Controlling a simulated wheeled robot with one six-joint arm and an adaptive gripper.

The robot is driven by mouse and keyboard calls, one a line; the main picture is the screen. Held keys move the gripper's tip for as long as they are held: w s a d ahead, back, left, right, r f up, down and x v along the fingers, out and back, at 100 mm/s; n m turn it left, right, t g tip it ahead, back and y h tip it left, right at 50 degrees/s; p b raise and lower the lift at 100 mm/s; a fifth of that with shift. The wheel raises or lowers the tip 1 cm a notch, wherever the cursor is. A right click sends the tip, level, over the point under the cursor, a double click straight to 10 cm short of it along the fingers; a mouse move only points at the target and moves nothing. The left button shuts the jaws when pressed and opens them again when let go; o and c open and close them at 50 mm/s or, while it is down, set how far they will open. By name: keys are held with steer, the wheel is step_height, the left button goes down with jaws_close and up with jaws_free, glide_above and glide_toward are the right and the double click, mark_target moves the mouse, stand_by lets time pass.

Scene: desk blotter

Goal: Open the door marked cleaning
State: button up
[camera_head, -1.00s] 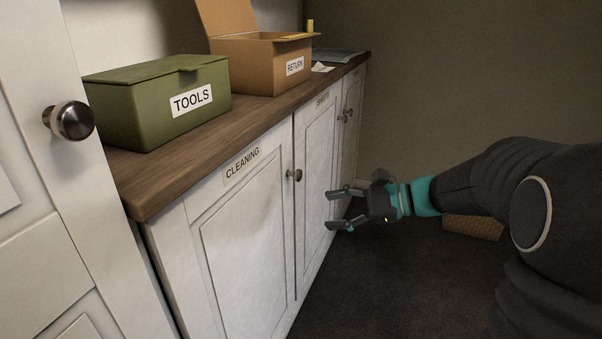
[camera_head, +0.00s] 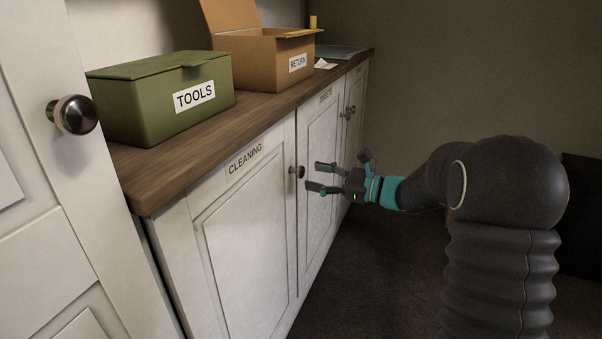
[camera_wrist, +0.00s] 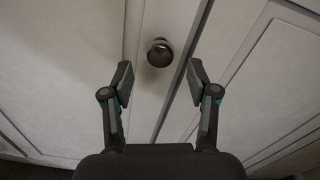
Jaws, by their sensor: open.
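The white door marked CLEANING (camera_head: 240,255) is shut in the head view, at the near end of the low cabinet. Its round metal knob (camera_head: 297,172) sits near the door's upper right edge. My gripper (camera_head: 314,176) is open and empty, just right of the knob, its fingers pointing at the cabinet front. In the wrist view the knob (camera_wrist: 160,53) lies ahead of my open gripper (camera_wrist: 160,82), between the lines of the two fingers and beyond their tips. The fingers do not appear to touch the knob.
A green TOOLS box (camera_head: 160,100) and an open cardboard RETURN box (camera_head: 262,60) stand on the wooden countertop (camera_head: 160,185). A tall white door with a knob (camera_head: 73,115) is at the near left. Further cabinet doors (camera_head: 318,150) continue right.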

mark_target(303, 174)
steer(key=shift+x, duration=2.5)
jaws_close()
